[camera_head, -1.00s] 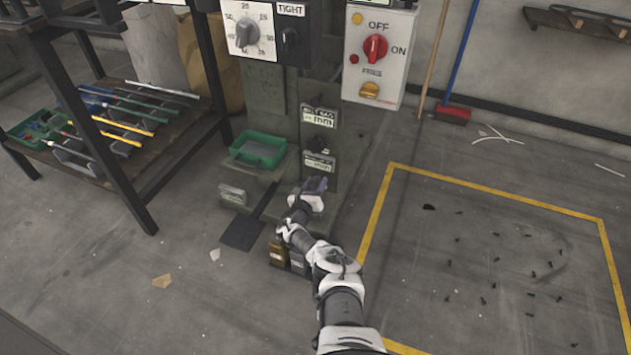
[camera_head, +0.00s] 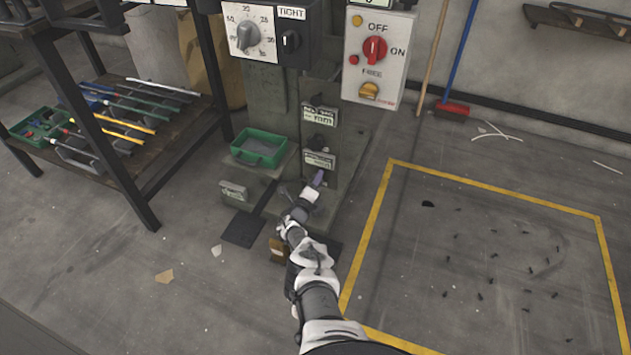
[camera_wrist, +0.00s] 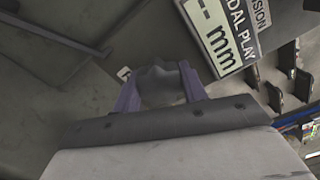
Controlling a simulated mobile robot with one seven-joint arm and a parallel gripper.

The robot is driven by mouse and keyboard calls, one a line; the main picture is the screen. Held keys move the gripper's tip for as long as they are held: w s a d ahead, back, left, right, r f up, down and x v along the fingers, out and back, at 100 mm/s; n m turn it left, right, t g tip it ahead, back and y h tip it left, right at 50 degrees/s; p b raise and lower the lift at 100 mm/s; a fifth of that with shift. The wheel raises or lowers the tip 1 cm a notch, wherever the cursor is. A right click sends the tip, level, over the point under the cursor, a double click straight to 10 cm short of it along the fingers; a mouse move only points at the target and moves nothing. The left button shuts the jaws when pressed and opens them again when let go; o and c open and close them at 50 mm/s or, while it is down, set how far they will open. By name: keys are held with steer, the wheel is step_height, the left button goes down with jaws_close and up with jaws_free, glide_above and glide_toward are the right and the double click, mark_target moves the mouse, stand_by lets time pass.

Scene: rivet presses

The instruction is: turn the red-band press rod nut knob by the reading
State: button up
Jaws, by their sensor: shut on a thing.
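The press (camera_head: 266,95) stands at the upper middle of the head view, with a dial and a TIGHT switch on top. No red band shows on it in these frames. My gripper (camera_head: 318,180) is low at the press front, just below its small label plates. In the wrist view my gripper (camera_wrist: 160,88) has its two purple fingers on either side of a dark grey lobed knob (camera_wrist: 160,85) and is shut on it. A white plate (camera_wrist: 222,35) reading "PEDAL PLAY" and "-- mm" is beside the knob, upper right. In the head view my arm hides the knob.
A rack (camera_head: 150,170) with several coloured rods stands farther left. A yellow-outlined floor area (camera_head: 480,260) at right holds small dark scraps.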

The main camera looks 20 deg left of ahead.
steer(key=shift+n, duration=0.4)
steer(key=o, duration=1)
steer(key=shift+s+a+p, duration=0.15)
steer(key=shift+s+p, duration=2.35)
steer(key=shift+s, duration=0.95)
steer(key=shift+s+a+p, duration=0.1)
steer(key=shift+s+p, duration=2.4)
steer(key=shift+s, duration=0.95)
